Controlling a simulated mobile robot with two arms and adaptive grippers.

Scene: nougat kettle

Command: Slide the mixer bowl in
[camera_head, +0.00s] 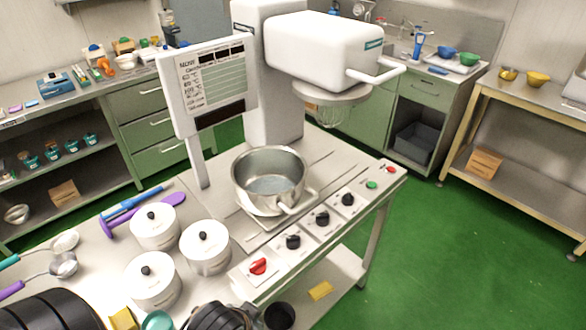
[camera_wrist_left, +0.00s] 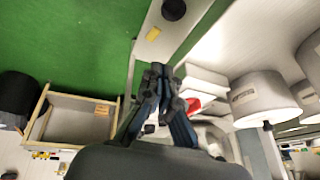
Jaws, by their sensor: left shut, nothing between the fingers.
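The mixer bowl (camera_head: 268,187) is a steel pot with a short front handle, upright on a flat plate on the worktop. The white mixer (camera_head: 322,50) stands behind it; its wire whisk (camera_head: 325,114) hangs behind and to the right of the bowl, clear of it. My left gripper (camera_head: 222,317) is dark and partly cut off at the bottom of the head view, in front of the lidded pots and apart from the bowl. In the left wrist view the left gripper (camera_wrist_left: 158,75) has its fingers together with nothing between them. My right gripper is not in view.
Three white lidded pots (camera_head: 206,247) stand left of the bowl. A front panel has a red knob (camera_head: 258,266) and several black knobs. A sign board (camera_head: 208,85) rises behind left. Purple and blue tools (camera_head: 142,208) lie at the left. Green floor is clear at right.

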